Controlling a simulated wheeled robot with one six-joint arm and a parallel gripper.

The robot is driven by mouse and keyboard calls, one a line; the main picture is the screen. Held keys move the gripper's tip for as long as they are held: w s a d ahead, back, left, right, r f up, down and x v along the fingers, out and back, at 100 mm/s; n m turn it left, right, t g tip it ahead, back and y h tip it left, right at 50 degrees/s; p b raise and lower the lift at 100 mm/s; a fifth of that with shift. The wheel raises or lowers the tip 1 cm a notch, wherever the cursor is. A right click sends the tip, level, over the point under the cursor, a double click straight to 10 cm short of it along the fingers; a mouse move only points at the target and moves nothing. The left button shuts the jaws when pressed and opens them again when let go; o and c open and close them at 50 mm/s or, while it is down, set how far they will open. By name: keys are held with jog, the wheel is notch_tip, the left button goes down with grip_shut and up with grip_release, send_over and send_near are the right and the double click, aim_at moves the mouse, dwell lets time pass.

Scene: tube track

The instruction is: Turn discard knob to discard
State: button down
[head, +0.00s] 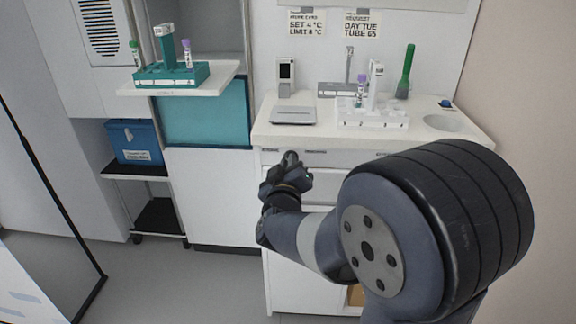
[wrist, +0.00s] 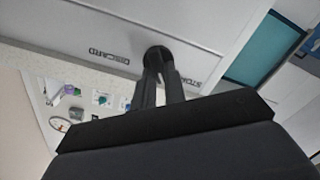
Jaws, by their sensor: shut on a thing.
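The discard knob (wrist: 157,54) is a dark round knob on the white panel in the wrist view. It sits between the printed words DISCARD (wrist: 109,56) and STOR… (wrist: 188,79), the second partly covered by a finger. My gripper (wrist: 160,72) has both fingers closed on the knob. Which way the knob points is hidden by the fingers. In the head view my gripper (head: 290,158) is at the front edge of the white counter (head: 262,133), and it hides the knob there.
On the counter stand a white tube rack (head: 372,119), a flat grey device (head: 293,115) and a green tube (head: 406,72). A teal rack (head: 171,76) stands on a shelf at left. A blue box (head: 134,142) sits on a cart.

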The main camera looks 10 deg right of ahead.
jog(key=shift+s+d+m+b, duration=0.15)
jog(key=shift+m+b, duration=1.5)
jog(key=shift+m, duration=2.15)
jog(key=shift+d+m+b, duration=0.2)
jog(key=shift+m+b, duration=1.45)
jog(key=shift+m, duration=2.15)
jog(key=c, duration=1.5)
grip_release()
jog(key=shift+o, duration=0.2)
jog(key=shift+s, duration=0.1)
